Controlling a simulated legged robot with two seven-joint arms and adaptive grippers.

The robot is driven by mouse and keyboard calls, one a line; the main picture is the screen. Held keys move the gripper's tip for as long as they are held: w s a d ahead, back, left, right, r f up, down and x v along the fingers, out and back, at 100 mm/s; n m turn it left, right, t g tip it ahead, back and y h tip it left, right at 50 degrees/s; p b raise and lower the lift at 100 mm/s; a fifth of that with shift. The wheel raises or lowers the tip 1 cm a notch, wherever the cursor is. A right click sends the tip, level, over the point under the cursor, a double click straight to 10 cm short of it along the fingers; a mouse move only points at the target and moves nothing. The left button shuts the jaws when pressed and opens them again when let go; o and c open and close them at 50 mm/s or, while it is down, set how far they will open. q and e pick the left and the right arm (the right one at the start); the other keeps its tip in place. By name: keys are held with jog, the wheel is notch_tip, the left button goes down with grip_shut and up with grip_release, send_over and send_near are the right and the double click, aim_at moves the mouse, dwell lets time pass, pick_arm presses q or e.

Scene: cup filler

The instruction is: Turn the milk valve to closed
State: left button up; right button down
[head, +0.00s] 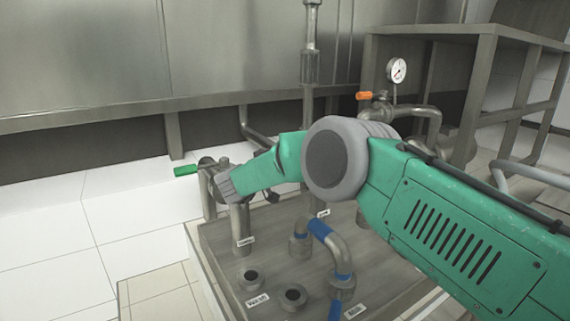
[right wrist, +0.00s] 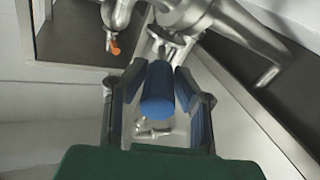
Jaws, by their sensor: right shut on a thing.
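My right arm comes in from the right in the head view, and its gripper (head: 214,175) is at the pipework above the steel plate. In the right wrist view the gripper (right wrist: 162,74) is shut on a blue valve handle (right wrist: 158,92), one finger on each side. That handle is hidden behind the gripper in the head view. A green handle (head: 186,170) sticks out left of the gripper. An orange handle (head: 364,95) is on the pipe at the back; an orange handle also shows in the wrist view (right wrist: 115,48). I cannot tell which handle carries the milk label. My left gripper is not in view.
The steel plate (head: 210,262) holds short round ports, small labels and a bent pipe with blue bands (head: 335,250). A pressure gauge (head: 397,70) stands at the back beside a metal frame (head: 480,75). The white tiled floor (head: 60,225) at left is clear.

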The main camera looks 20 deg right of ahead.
jog(key=shift+d+r+m+g+h, duration=0.2)
jog(key=shift+m+g+h, duration=0.1)
jog(key=shift+g+h, duration=0.15)
jog(key=shift+s+r, duration=0.1)
jog(key=c, duration=1.3)
grip_release()
jog(key=shift+d, duration=0.4)
jog(key=shift+s+a+f, duration=0.1)
jog(key=shift+a+f, duration=0.1)
jog(key=shift+a, duration=0.3)
jog(key=s+v, duration=0.1)
jog(key=v, duration=0.9)
jog(key=shift+s+d+r, duration=0.25)
